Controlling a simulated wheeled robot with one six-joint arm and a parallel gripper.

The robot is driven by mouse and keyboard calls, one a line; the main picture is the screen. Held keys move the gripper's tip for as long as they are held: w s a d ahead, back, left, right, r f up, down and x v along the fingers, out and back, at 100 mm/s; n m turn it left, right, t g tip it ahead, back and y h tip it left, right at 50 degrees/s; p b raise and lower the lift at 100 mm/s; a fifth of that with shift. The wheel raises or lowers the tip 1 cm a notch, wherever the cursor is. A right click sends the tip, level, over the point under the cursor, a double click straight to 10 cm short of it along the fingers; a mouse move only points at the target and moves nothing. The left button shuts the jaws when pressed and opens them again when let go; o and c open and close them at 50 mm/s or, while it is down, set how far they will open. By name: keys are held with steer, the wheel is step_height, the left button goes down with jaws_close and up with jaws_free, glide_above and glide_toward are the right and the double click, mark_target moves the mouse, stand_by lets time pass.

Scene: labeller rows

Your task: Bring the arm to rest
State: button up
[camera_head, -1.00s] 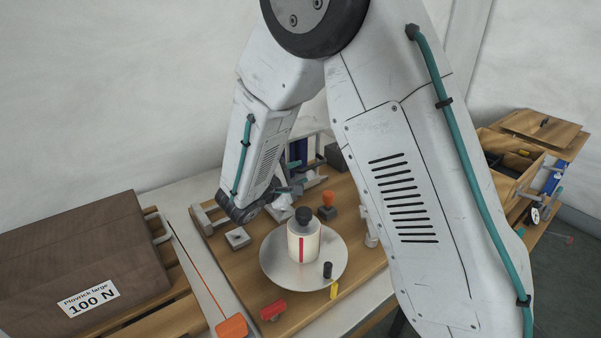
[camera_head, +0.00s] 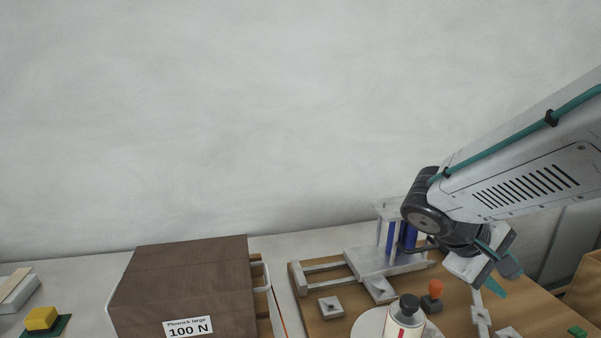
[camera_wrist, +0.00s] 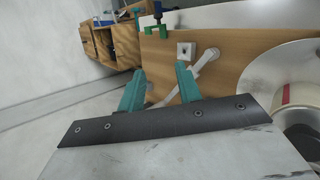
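My arm (camera_head: 530,180) reaches in from the right of the head view, bent at the wrist. My gripper (camera_head: 500,280) hangs above the right part of the wooden board, over bare wood and a light metal part. In the wrist view its two teal fingers (camera_wrist: 160,92) stand apart with nothing between them. It is open and empty. A white bottle with a black cap (camera_head: 405,317) stands on the round plate (camera_head: 369,322), left of my gripper and apart from it. The bottle's lower part is cut off by the frame.
A brown box (camera_head: 190,280) labelled 100 N stands left of the wooden board (camera_head: 325,318). A metal frame with blue columns (camera_head: 387,238) stands behind the bottle. An orange-topped knob (camera_head: 435,290) is near my gripper. A yellow block (camera_head: 41,317) is far left. The air above is clear.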

steer(key=s+a+r+m+y, duration=0.1)
steer(key=s+a+m+y, duration=0.1)
steer(key=s+a+y, duration=0.2)
steer(key=s+a+r+m+t+y, duration=0.1)
steer(key=s+a+y, duration=0.3)
steer(key=s, duration=0.7)
steer(key=shift+r+m+t+y, duration=0.3)
steer(key=shift+r+m+y, duration=0.1)
steer(key=shift+y, duration=0.3)
